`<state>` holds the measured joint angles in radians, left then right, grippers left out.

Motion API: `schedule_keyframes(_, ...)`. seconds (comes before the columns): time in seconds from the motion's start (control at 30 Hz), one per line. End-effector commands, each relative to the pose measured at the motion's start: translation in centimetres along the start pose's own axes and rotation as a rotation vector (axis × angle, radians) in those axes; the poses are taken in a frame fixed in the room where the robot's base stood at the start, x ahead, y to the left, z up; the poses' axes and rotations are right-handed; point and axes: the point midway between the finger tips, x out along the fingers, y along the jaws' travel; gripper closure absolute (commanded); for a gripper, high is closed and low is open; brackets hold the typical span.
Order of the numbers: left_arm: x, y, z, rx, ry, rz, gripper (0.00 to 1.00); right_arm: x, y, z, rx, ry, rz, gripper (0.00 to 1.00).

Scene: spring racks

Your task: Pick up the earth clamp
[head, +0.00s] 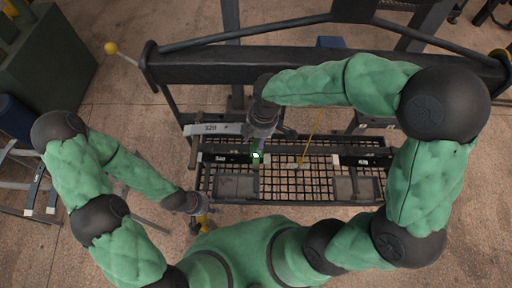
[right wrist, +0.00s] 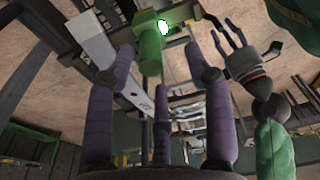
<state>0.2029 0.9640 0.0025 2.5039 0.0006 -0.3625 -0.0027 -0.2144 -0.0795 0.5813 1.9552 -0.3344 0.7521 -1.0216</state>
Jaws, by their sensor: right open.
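A green block-like piece with a bright white spot, which I take for the earth clamp (head: 256,156), sits over the wire-grid rack in the head view. It also shows in the right wrist view (right wrist: 150,52), upper middle, beside a pale bar. My right gripper (head: 260,134) is just above it in the head view. In the right wrist view its purple fingers (right wrist: 165,75) are spread apart, pointing toward the green piece, with nothing held. My left gripper (head: 202,216) is low, left of the rack; its fingers look spread and empty in the right wrist view (right wrist: 238,40).
The wire-grid rack (head: 310,180) has dark bars with white labels. A pale bar marked with a number (head: 212,129) lies left of my right gripper. A thick dark beam (head: 320,67) crosses behind. A yellow-knobbed lever (head: 111,48) sticks out at upper left.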

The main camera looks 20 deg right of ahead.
Motion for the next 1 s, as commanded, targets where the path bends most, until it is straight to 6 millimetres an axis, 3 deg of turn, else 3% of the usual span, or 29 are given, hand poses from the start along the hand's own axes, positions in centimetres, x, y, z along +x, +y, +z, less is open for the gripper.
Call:
schedule_keyframes(0.23,-0.7,0.3,0.0,0.0,0.001,0.0,0.6,3.2,0.3,0.2,0.0,-0.002,-0.003,0.47)
schedule_keyframes(0.53,-0.7,0.3,0.0,0.0,0.0,0.0,0.6,3.7,0.3,0.2,0.0,0.0,0.0,0.47)
schedule_keyframes(0.57,-0.7,0.3,0.0,0.0,0.0,0.0,0.6,3.7,0.3,0.2,0.0,0.0,0.0,0.5)
schedule_keyframes(0.73,-0.7,0.3,0.0,0.0,0.001,0.0,0.6,3.7,0.3,0.2,0.0,0.0,0.0,0.98)
schedule_keyframes(1.0,-0.7,0.3,0.0,0.0,0.001,0.0,0.6,3.7,0.3,0.2,0.0,0.0,0.0,1.0)
